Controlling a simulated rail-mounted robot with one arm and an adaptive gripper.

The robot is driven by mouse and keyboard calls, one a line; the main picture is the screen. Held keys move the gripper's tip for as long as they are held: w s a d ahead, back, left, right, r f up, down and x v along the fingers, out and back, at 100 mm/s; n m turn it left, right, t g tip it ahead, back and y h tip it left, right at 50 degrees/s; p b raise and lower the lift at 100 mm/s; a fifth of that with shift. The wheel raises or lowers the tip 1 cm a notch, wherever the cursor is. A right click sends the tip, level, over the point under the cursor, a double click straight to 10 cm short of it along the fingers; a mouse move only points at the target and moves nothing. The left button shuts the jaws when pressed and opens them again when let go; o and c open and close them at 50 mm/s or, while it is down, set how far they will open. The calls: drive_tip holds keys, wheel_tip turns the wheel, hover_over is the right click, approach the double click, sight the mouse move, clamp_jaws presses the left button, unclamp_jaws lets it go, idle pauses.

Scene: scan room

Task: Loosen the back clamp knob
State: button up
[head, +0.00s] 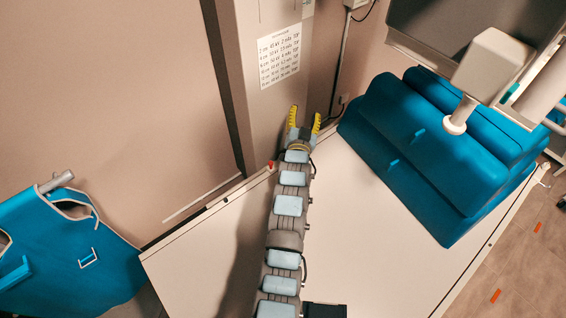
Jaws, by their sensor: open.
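My gripper (305,115) has yellow fingers spread apart with nothing visible between them. It points away from me, at the back edge of the white table (360,240), in front of the grey column. A small red piece (270,165) sits at the table's back edge, left of my gripper and apart from it. I cannot tell whether it is the back clamp knob; no other clamp knob can be made out at that edge. My arm may hide part of the edge.
Blue cushions (425,145) are stacked at the table's right. Above them hangs a beige box-shaped head (492,62) with a pale round end (455,125). A printed chart (279,57) is on the column. A blue apron (75,250) hangs at left. The table's middle right is clear.

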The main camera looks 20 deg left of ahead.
drive_tip(key=w+a+f+m+g+h+b, duration=0.2)
drive_tip(key=w+a+f+g+h+b, duration=0.15)
drive_tip(key=a+f+g+b, duration=0.5)
drive_tip(key=s+a+r+m+g+h+b, duration=0.1)
drive_tip(key=s+r+m+g+h+b, duration=0.2)
drive_tip(key=s+g+b, duration=0.6)
drive_tip(key=f+t, duration=0.1)
drive_tip(key=f, duration=0.3)
drive_tip(key=w+d+f+t, duration=0.1)
drive_tip(key=f, duration=0.3)
drive_tip(key=w+d+f+t, duration=0.1)
drive_tip(key=f, duration=0.4)
drive_tip(key=shift+w+d+y, duration=0.25)
drive_tip(key=shift+b+x, duration=1.3)
drive_tip(key=shift+x, duration=0.35)
clamp_jaws()
